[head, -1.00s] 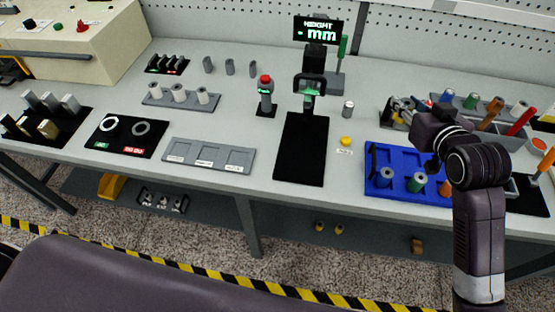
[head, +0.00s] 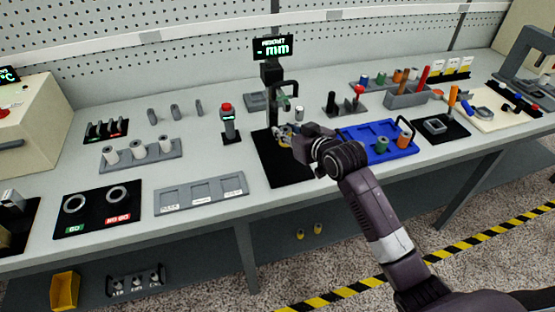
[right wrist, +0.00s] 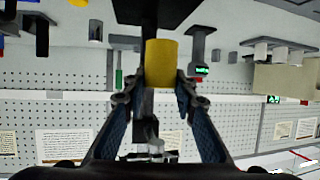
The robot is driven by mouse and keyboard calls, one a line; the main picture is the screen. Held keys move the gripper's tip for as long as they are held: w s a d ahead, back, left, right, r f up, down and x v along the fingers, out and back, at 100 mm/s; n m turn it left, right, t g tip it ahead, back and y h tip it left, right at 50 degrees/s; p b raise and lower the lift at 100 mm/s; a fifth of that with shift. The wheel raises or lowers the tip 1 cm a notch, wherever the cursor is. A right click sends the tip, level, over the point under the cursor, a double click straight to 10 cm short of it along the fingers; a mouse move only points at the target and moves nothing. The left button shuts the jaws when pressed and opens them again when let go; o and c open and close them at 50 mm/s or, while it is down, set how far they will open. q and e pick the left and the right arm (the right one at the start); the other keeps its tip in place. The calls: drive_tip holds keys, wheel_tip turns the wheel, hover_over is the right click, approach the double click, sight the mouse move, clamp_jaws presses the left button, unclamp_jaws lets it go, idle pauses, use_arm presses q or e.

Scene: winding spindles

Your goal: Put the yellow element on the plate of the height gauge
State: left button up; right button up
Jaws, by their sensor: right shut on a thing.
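The yellow element (right wrist: 161,62) is a short cylinder between the fingers of my right gripper (right wrist: 158,88) in the right wrist view. My right gripper (head: 284,136) is shut on it. In the head view this gripper is over the far part of the height gauge's black plate (head: 278,172), in front of the gauge's column. The gauge's display (head: 273,47) reads HEIGHT and mm with a dash. The gripper mostly hides the element in the head view; I cannot tell whether it touches the plate. My left gripper is not in view.
A red-topped post (head: 229,122) stands left of the plate. A grey tray (head: 203,193) with recesses lies further left. A blue tray (head: 378,140) with cylinders is close on the right. A small metal cylinder (head: 299,113) stands behind the gripper. The near part of the plate is clear.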

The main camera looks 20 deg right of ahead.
wheel_tip(320, 180, down, 3)
drive_tip(key=shift+d+f, duration=0.1)
drive_tip(key=shift+d, duration=0.05)
drive_tip(key=shift+f, duration=0.35)
wheel_tip(320, 180, down, 3)
drive_tip(key=shift+f+p, duration=0.1)
drive_tip(key=shift+p, duration=0.3)
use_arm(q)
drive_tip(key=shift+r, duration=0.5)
use_arm(e)
drive_tip(key=shift+f, duration=0.3)
drive_tip(key=shift+f, duration=0.15)
drive_tip(key=o, duration=1.2)
drive_tip(key=shift+c, duration=0.2)
